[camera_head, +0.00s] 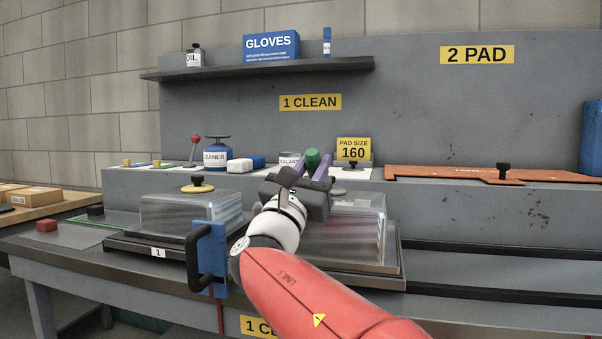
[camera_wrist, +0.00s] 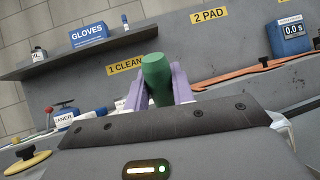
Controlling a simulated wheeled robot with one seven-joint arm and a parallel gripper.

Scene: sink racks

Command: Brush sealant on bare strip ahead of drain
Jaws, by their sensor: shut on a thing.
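My gripper (camera_head: 313,164) is shut on a green handle (camera_wrist: 157,80), its purple fingers on either side of it. The handle's far end is hidden, so I cannot see brush bristles. The gripper is at the back shelf, just right of a sealant container (camera_head: 289,158) whose label is partly covered. In the wrist view my gripper (camera_wrist: 158,92) fills the middle and hides what lies beyond the handle. I cannot make out a bare strip or a drain in either view.
Two clear-covered stations, left (camera_head: 185,216) and right (camera_head: 362,225), stand in front; my arm crosses the right one. A cleaner bottle (camera_head: 216,157) and pad-size sign (camera_head: 353,149) flank the sealant. Orange plates (camera_head: 450,173) lie right.

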